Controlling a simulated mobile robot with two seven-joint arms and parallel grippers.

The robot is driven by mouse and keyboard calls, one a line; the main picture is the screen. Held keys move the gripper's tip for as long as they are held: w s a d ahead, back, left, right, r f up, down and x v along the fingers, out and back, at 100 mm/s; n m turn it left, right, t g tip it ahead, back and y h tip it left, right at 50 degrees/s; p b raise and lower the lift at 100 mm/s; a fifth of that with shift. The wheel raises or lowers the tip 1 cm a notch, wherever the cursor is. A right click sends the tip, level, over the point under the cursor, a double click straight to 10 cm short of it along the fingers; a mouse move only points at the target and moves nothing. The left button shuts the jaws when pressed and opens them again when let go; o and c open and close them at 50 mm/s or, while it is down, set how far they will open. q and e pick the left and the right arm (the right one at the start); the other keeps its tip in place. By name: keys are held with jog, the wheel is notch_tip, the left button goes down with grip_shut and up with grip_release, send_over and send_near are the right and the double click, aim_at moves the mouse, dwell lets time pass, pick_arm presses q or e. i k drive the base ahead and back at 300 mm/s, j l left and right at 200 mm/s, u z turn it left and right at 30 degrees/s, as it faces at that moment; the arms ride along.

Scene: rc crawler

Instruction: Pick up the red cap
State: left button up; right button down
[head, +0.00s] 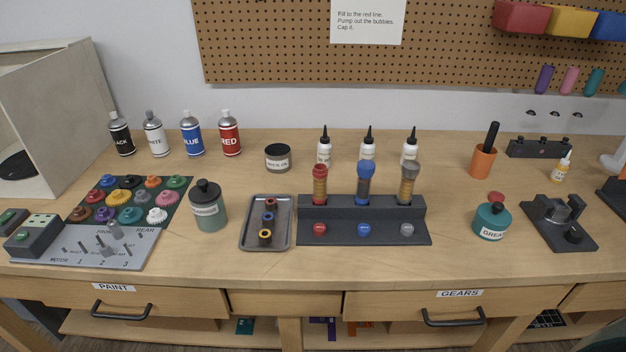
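A small round red cap (320,229) sits on the front ledge of the dark shock stand (345,240), at its left. A blue cap (364,230) and a grey cap (407,230) sit in the same row to its right. Behind the red cap stands a shock with a red top and amber body (320,185), upright in the stand. A blue shock (366,182) and a grey-topped shock (409,184) stand beside it. Another small red piece (496,197) shows by the teal grease jar (491,223); what it is I cannot tell. Neither gripper is in view.
A grey tray (251,239) with several small rings lies left of the stand. White dropper bottles (324,152) stand behind the shocks.

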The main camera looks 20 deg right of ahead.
aim_at(493, 197)
jog(key=z, duration=0.4)
jog(key=l+z, duration=0.15)
jog(key=z, duration=0.6)
jog(key=l+z, duration=0.1)
jog(key=z, duration=0.3)
